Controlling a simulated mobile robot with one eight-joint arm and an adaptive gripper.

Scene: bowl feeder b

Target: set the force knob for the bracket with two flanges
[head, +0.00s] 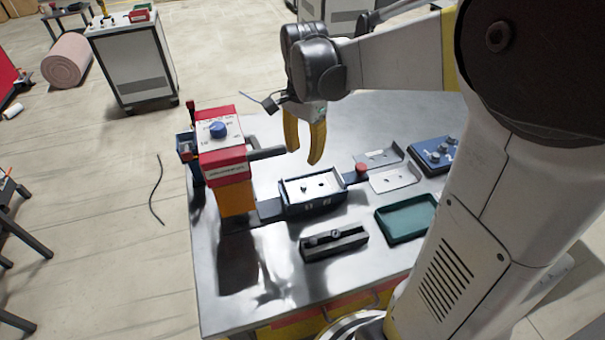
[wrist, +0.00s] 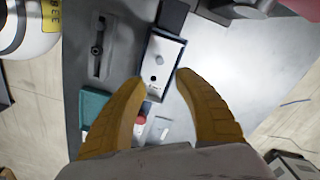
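A blue force knob (head: 218,130) sits on the white dial face of a red and orange press (head: 222,171); its marks are too small to read. Two more pale metal pieces, one behind (head: 378,157) and one in front (head: 397,180), lie right of the fixture. My gripper (head: 304,157) is open and empty above the table, right of the knob; its yellow fingers are apart in the wrist view (wrist: 161,78).
A red button (head: 361,168) stands right of the fixture. A green tray (head: 403,220), a dark block with a lever (head: 333,243) and a blue box with grey knobs (head: 437,152) are on the metal table. The table's front left is bare.

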